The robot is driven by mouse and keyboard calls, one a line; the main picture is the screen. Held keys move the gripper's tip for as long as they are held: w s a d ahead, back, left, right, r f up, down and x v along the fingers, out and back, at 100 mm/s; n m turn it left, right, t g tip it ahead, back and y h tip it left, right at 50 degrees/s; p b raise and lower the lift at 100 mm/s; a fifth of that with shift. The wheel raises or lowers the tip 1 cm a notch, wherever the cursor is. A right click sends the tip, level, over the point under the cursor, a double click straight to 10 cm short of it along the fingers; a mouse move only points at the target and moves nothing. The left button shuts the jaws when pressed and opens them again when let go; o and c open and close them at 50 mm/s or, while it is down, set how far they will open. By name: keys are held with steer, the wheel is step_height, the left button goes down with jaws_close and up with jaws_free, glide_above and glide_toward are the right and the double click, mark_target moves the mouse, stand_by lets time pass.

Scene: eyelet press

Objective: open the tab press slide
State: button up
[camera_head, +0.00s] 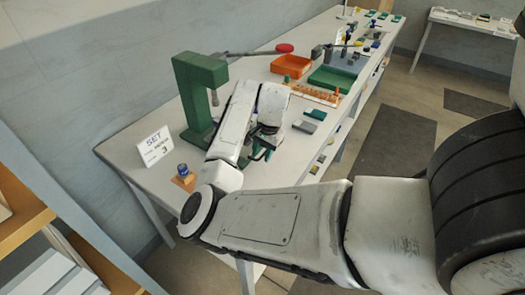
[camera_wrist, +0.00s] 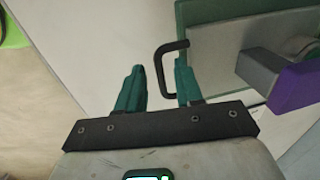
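In the wrist view, a black U-shaped handle (camera_wrist: 161,72) sticks out to the left from the edge of a grey plate (camera_wrist: 215,45), apparently the slide, on a green base (camera_wrist: 228,10). My gripper (camera_wrist: 158,68) has two teal fingers, open and apart. The upright bar of the handle lies between them, and the right finger appears to be inside the loop. I cannot tell whether either finger touches it. In the head view my gripper (camera_head: 262,148) is low over the bench, and my arm hides the handle and slide.
A grey block with a purple end (camera_wrist: 296,85) is right of my gripper. On the bench (camera_head: 150,120) stand a green press (camera_head: 193,95) with a red-knobbed lever (camera_head: 285,48), a SET card (camera_head: 155,146), an orange tray (camera_head: 290,66) and a green tray (camera_head: 332,78).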

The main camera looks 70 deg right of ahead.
jaws_close()
stand_by(1.3)
